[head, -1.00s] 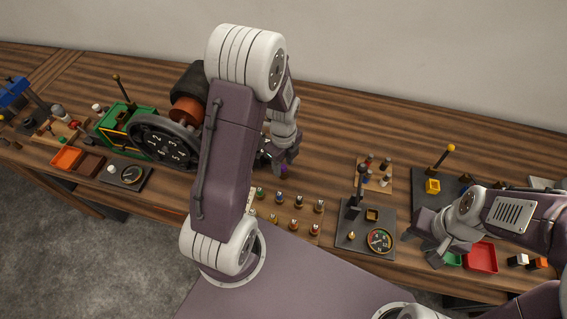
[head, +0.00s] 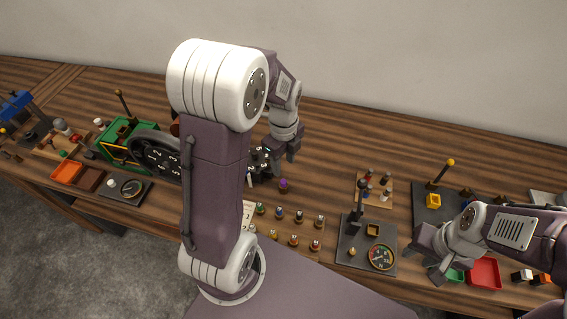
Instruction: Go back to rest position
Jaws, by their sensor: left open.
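My left gripper (head: 282,160) is raised over the middle of the wooden table (head: 330,150). It is open, with nothing visible between its fingers. A small purple-topped peg (head: 283,185) stands on the table just below it, apart from the fingers. A black numbered wheel (head: 261,160) is beside the gripper on the left, partly hidden by my arm.
A green machine (head: 118,143) with a large black numbered wheel (head: 155,155) stands at left, partly behind my left arm. The back middle is clear.

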